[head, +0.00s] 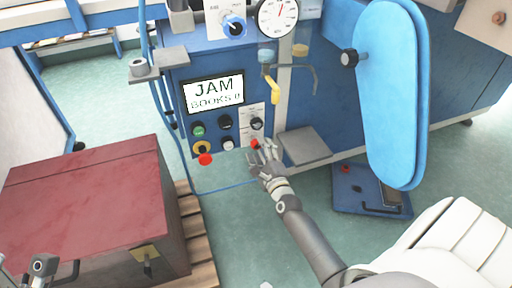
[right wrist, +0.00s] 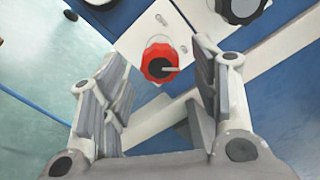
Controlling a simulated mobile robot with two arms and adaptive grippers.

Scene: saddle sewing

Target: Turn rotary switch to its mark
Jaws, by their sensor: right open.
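The red rotary switch (head: 255,143) sits low on the blue machine's front, on a white plate. In the right wrist view the red knob (right wrist: 158,62) has a pale pointer line directed to the right. My right gripper (head: 264,156) is open in front of the switch. In the right wrist view its fingers (right wrist: 165,85) stand on either side of the knob, with a visible gap on both sides. Part of what looks like my left gripper (head: 40,266) shows at the bottom left corner; its fingers are not clear.
A black knob (head: 256,123) is just above the switch. Several buttons and a red emergency stop (head: 205,159) are to the left, under a screen (head: 213,95) reading "JAM BOOKS". A grey ledge (head: 304,145) is close on the right. A red-topped box (head: 90,190) stands at left.

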